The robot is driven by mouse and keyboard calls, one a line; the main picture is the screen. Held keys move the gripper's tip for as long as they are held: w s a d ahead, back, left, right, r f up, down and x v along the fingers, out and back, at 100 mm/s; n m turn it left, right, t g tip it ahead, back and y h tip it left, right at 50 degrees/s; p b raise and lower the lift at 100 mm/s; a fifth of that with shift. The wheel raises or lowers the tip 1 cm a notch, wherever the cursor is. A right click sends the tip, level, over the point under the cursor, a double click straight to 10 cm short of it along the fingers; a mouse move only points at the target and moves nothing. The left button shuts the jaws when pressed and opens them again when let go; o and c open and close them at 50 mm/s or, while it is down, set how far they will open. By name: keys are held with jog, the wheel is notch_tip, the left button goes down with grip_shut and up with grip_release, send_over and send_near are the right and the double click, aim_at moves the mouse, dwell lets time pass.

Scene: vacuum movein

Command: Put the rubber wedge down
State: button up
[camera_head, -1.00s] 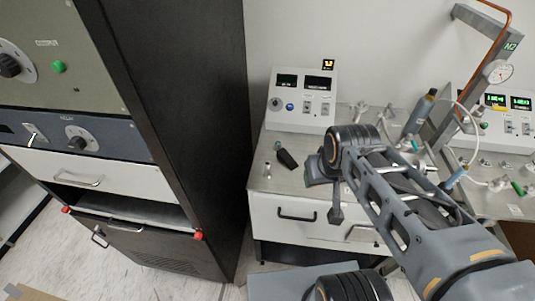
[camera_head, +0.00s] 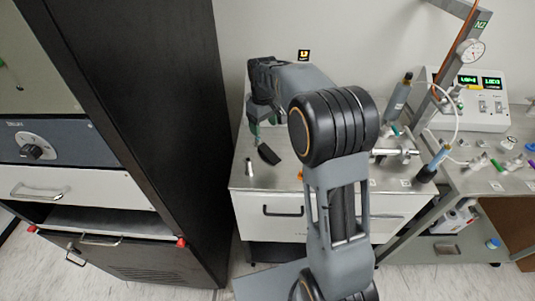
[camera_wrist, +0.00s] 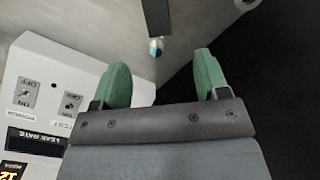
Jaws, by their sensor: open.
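A dark piece that looks like the rubber wedge (camera_head: 268,154) lies on the grey bench top, near its left end. In the wrist view a dark bar with a pale, shiny tip (camera_wrist: 155,20) shows at the top, probably the same piece. My gripper (camera_head: 254,122) is over the left part of the bench, close to the wedge and a little behind it in the head view. In the wrist view its two green fingertips (camera_wrist: 162,68) stand wide apart with nothing between them. The bar's tip is just beyond them. My wrist hides part of the bench.
A small silver cylinder (camera_head: 249,168) stands left of the wedge. A white control box (camera_wrist: 40,85) is close beside my gripper. A tall black cabinet (camera_head: 150,120) stands left of the bench. Valves and tubing (camera_head: 440,150) crowd the right side.

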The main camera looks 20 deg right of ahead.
send_over(266, 149)
jog(key=f, duration=0.5)
jog(key=shift+a+f, duration=0.3)
jog(key=shift+f, duration=0.1)
jog(key=shift+d+f+p, duration=0.2)
jog(key=shift+f+p, duration=0.35)
jog(key=shift+f, duration=2.15)
jog(key=shift+s, duration=0.1)
jog(key=c, duration=1.1)
